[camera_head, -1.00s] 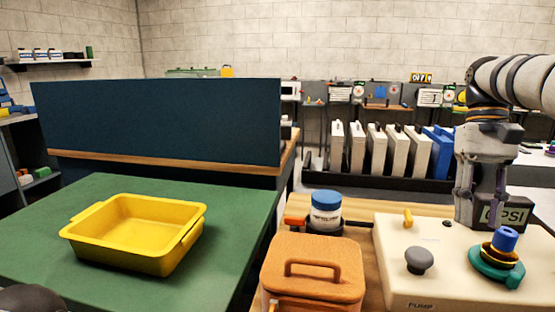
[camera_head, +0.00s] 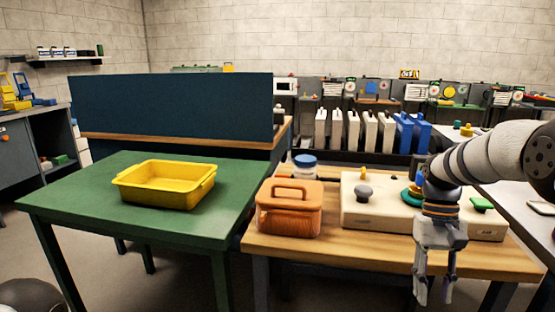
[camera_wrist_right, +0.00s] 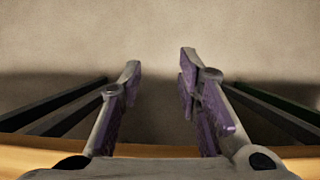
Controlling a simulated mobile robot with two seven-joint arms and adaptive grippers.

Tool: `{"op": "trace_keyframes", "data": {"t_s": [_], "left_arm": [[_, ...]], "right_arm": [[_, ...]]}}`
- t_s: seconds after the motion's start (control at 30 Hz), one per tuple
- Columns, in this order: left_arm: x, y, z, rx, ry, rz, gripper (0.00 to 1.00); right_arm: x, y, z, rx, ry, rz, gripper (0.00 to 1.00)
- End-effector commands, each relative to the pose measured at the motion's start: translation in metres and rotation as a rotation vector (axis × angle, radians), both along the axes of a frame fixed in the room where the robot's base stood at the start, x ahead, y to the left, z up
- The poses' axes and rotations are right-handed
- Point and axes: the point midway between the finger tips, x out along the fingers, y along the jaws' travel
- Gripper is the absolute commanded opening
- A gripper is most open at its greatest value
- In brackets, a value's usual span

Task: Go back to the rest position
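My right gripper (camera_head: 434,290) hangs fingers-down just in front of the wooden table's front edge. Its two fingers stand apart with nothing between them. In the right wrist view the open fingers (camera_wrist_right: 160,85) show over bare floor, with the table edge along the bottom. My left gripper does not show; a dark rounded part sits at the bottom left corner of the head view.
The wooden table (camera_head: 300,250) holds an orange lidded box (camera_head: 290,215), a blue-lidded jar (camera_head: 304,168) and a cream pump panel (camera_head: 375,212). A yellow tray (camera_head: 165,187) sits on the green table (camera_head: 130,225). A dark blue partition (camera_head: 175,105) stands behind.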

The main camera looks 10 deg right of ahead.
Motion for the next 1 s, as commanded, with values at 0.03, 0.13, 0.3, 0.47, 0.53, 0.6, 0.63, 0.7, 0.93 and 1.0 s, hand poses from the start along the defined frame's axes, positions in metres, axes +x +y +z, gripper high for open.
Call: {"op": "trace_keyframes", "data": {"t_s": [0.03,0.13,0.3,0.47,0.53,0.6,0.63,0.7,0.93,1.0], "left_arm": [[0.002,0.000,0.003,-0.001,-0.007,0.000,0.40],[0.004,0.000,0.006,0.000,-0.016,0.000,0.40],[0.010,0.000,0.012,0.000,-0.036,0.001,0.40],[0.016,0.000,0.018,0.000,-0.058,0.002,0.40],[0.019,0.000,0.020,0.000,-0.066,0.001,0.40],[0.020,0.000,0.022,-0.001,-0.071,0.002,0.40],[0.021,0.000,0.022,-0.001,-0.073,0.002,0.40],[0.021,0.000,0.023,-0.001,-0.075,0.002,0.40],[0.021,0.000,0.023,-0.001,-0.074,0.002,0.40],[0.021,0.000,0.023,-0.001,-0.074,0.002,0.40]], "right_arm": [[-0.013,0.010,-0.033,-0.001,0.004,0.021,0.31],[-0.047,0.031,-0.105,-0.003,-0.013,0.062,0.31],[-0.152,0.072,-0.203,-0.002,-0.047,0.130,0.31],[-0.280,0.102,-0.233,0.001,-0.082,0.185,0.31],[-0.327,0.111,-0.227,0.001,-0.097,0.205,0.31],[-0.361,0.116,-0.216,0.002,-0.111,0.222,0.31],[-0.371,0.118,-0.211,0.002,-0.118,0.228,0.31],[-0.387,0.120,-0.202,0.003,-0.126,0.238,0.31],[-0.395,0.121,-0.197,0.001,-0.137,0.242,0.31],[-0.395,0.121,-0.197,0.001,-0.136,0.242,0.31]]}}
